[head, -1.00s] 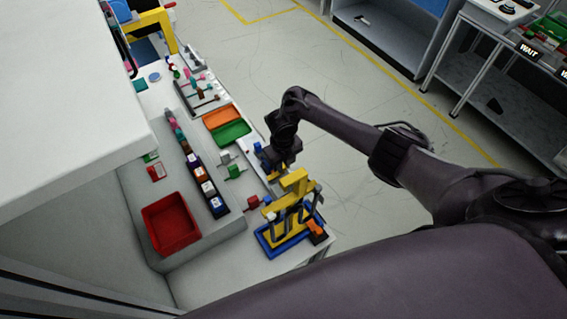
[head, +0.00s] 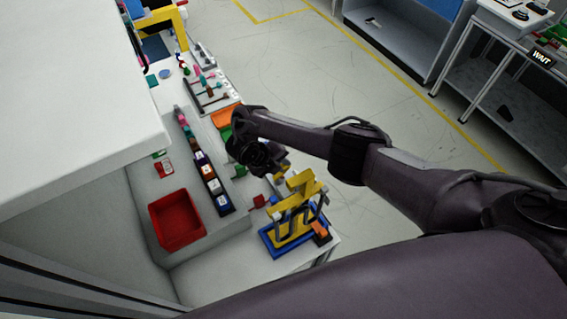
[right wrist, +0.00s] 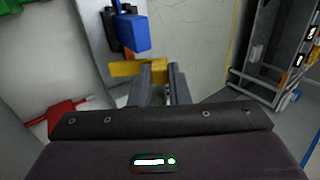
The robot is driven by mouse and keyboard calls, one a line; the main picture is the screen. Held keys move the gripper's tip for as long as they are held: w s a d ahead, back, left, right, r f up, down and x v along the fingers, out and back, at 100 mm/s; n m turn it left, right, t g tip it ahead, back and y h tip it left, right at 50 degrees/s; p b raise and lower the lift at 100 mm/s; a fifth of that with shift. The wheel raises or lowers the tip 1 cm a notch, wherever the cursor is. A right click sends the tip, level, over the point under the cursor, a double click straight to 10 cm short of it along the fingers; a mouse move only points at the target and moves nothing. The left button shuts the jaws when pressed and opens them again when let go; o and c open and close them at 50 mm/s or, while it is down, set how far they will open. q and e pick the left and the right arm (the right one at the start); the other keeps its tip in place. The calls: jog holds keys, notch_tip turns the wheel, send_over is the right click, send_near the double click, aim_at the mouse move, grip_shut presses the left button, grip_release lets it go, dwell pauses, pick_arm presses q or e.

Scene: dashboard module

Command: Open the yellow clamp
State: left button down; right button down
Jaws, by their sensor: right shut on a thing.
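The yellow clamp (right wrist: 125,68) shows in the right wrist view as a yellow bar with its end at the fingers. My right gripper (right wrist: 160,80) is shut on this yellow part. In the head view a small bit of yellow (head: 284,168) shows beside my right gripper (head: 262,168), whose fingertips are hidden under my wrist. I cannot tell the full angle of the clamp's handle. My left gripper is not in view.
A blue clamp (right wrist: 132,32) stands just beyond the yellow one, and a red clamp (right wrist: 62,118) lies to its left. A yellow frame on a blue tray (head: 268,240) stands near the table corner. A red bin (head: 172,221) and a row of coloured blocks (head: 208,180) are to the left.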

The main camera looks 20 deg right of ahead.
jog(key=shift+a, duration=0.1)
dwell(0.4)
jog(key=c, duration=1.4)
grip_release()
jog(key=shift+o, duration=0.2)
jog(key=shift+r, duration=0.1)
jog(key=shift+a+r, duration=0.25)
jog(key=p+v, duration=0.3)
jog(key=v, duration=0.3)
jog(key=shift+a+r, duration=0.25)
jog(key=shift+r, duration=0.05)
